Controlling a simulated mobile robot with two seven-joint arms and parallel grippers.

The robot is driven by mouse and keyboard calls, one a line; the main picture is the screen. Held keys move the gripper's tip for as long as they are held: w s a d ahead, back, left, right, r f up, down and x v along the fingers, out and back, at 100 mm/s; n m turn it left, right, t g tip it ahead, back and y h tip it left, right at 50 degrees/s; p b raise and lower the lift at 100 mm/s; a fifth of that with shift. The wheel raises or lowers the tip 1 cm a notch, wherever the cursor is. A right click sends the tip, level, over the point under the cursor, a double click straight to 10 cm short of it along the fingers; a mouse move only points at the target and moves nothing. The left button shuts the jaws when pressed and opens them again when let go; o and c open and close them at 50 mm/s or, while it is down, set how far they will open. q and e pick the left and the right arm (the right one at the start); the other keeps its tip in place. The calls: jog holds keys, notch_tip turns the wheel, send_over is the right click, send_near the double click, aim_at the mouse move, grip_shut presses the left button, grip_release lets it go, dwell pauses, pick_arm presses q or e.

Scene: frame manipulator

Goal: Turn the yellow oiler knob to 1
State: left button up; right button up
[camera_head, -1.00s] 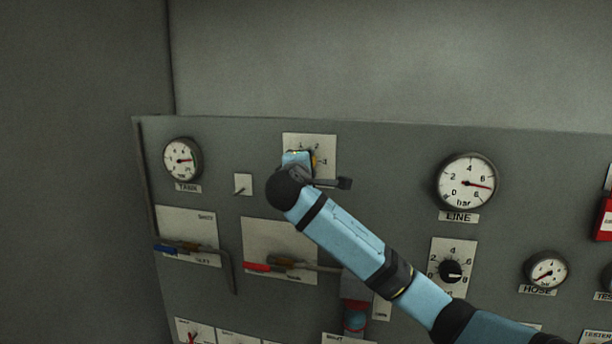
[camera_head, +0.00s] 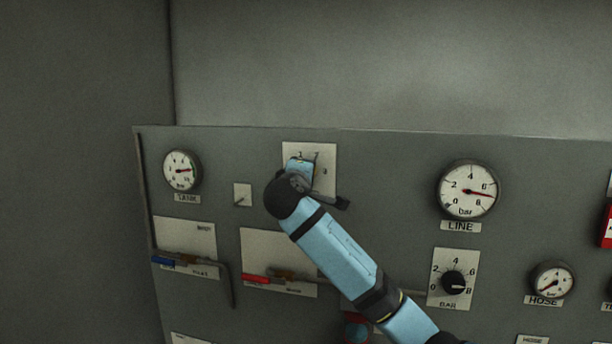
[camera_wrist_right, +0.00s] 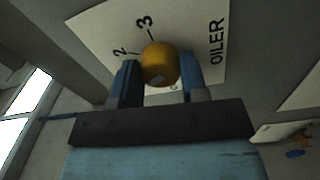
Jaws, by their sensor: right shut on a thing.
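The yellow oiler knob (camera_wrist_right: 160,63) stands on a white plate (camera_wrist_right: 193,30) lettered OILER. My right gripper (camera_wrist_right: 160,76) is shut on the knob, with one blue finger on each side. In the wrist view the marks 2 and 3 show beyond the knob, and a small pale patch shows on the knob's near side. Where the knob points I cannot tell. In the head view the oiler plate (camera_head: 325,152) is partly covered by my right gripper (camera_head: 300,166), which hides the knob. My left gripper is in neither current view.
The grey panel carries a tank gauge (camera_head: 181,170), a line gauge (camera_head: 468,189), a black bar knob (camera_head: 454,283) and a hose gauge (camera_head: 552,280). Blue (camera_head: 163,261) and red (camera_head: 255,279) lever handles lie below and left of my right arm.

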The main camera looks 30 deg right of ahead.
jog(key=o, duration=0.9)
jog(key=b+v, duration=0.2)
jog(key=v, duration=1.2)
jog(key=shift+f, duration=0.1)
